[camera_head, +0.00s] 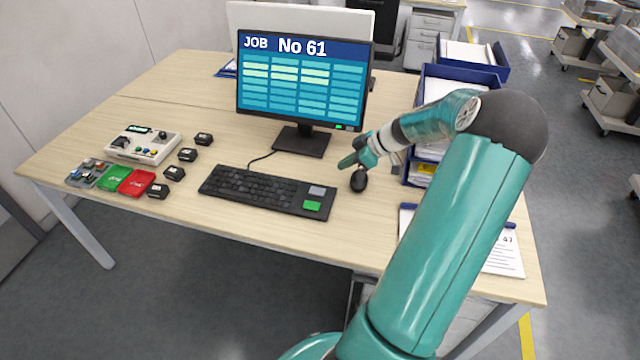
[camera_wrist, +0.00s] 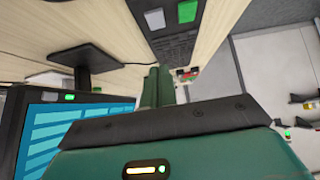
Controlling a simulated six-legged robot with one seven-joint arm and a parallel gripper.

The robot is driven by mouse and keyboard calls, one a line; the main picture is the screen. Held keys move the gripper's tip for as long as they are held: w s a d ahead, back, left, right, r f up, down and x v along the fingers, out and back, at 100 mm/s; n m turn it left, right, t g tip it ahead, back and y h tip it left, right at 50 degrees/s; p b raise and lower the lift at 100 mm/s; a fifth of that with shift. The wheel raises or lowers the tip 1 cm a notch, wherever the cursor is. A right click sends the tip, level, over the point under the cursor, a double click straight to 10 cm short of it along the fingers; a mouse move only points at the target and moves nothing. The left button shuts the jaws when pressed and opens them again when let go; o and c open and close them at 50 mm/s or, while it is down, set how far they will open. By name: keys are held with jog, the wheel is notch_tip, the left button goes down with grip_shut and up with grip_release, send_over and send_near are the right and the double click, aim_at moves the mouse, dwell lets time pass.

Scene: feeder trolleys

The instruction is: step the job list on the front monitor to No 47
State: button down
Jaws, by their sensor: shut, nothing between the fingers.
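The front monitor (camera_head: 303,82) shows "JOB No 61" above a grid of pale and blue cells. A small green light or button (camera_head: 339,127) sits on its lower right bezel. The black keyboard (camera_head: 250,188) lies in front of it, with a grey key (camera_head: 317,191) and a green key (camera_head: 312,206) at its right end. Both keys also show in the wrist view, grey (camera_wrist: 154,19) and green (camera_wrist: 187,11). My gripper (camera_head: 346,162) is shut and empty, above the desk by the mouse, right of the keyboard. Its fingers (camera_wrist: 157,72) point toward the keyboard side in the wrist view.
A black mouse (camera_head: 358,181) lies just below my gripper. Blue paper trays (camera_head: 462,75) stand at the right. A clipboard (camera_head: 505,262) is partly behind my arm. A control box (camera_head: 143,145), red and green pads and small black blocks lie at the left.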

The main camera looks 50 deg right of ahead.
send_over(314, 190)
jog(key=s+d, duration=0.1)
jog(key=s, duration=0.2)
notch_tip(314, 190, down, 7)
jog(key=shift+d+r, duration=0.15)
notch_tip(314, 190, down, 4)
jog(key=shift+w+r, duration=0.15)
jog(key=shift+r, duration=0.1)
jog(key=shift+f, duration=0.4)
jog(key=shift+f, duration=0.1)
